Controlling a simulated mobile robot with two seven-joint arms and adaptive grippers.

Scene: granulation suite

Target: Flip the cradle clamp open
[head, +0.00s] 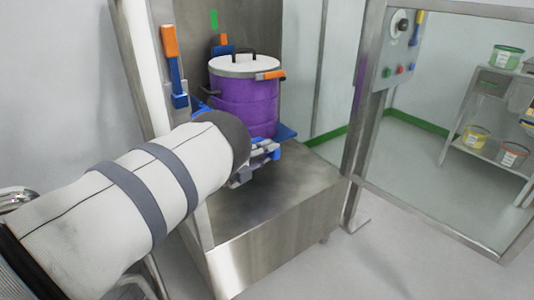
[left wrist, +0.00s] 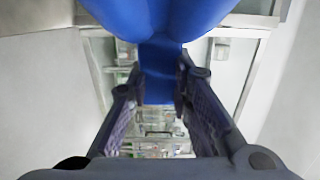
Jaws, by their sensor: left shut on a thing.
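A purple drum (head: 250,98) with a pale lid stands upright in a blue cradle (head: 285,131) on a steel stand in the head view. My left arm reaches in from the left and hides the drum's lower left side and part of the cradle. My left gripper (left wrist: 158,74) is shut on a blue part (left wrist: 160,53), which shows between its dark fingers in the left wrist view. This part seems to belong to the cradle clamp, but its full shape is hidden. My right gripper is not in view.
The steel stand (head: 280,225) has a clear top in front of the drum. An orange-and-blue handle (head: 170,42) is on the post at left. A steel frame with a control panel (head: 397,50) stands at right. Shelves with tubs (head: 508,57) are behind it.

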